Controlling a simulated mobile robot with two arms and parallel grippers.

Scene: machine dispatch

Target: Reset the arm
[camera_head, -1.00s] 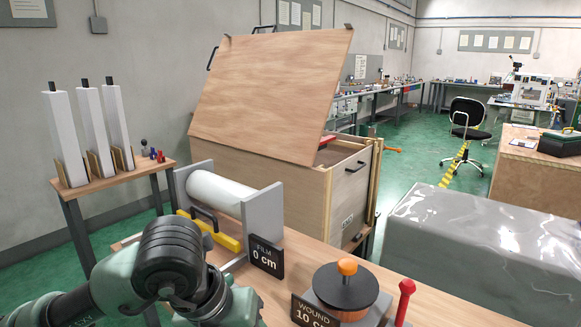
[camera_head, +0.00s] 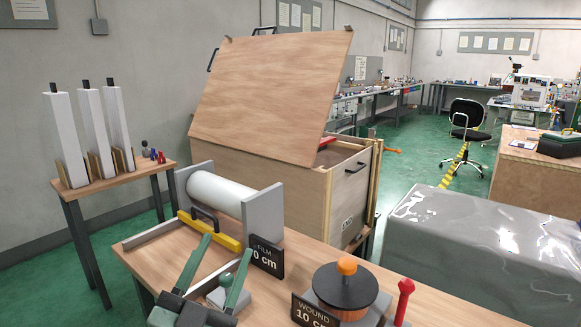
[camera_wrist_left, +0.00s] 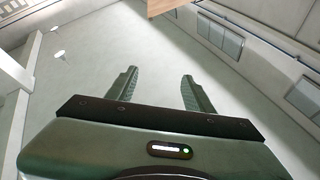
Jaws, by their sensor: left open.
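My left gripper (camera_head: 215,264) is at the bottom of the head view, over the near left part of the workbench (camera_head: 405,297). Its two green fingers are spread apart and hold nothing. My right gripper does not show.
A film roll (camera_head: 220,193) between grey end plates stands behind the gripper, with a yellow bar (camera_head: 222,241) in front. A wound spool (camera_head: 345,287) and a red-handled tool (camera_head: 403,297) are to the right. A large wooden crate (camera_head: 300,200) with a raised lid stands behind.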

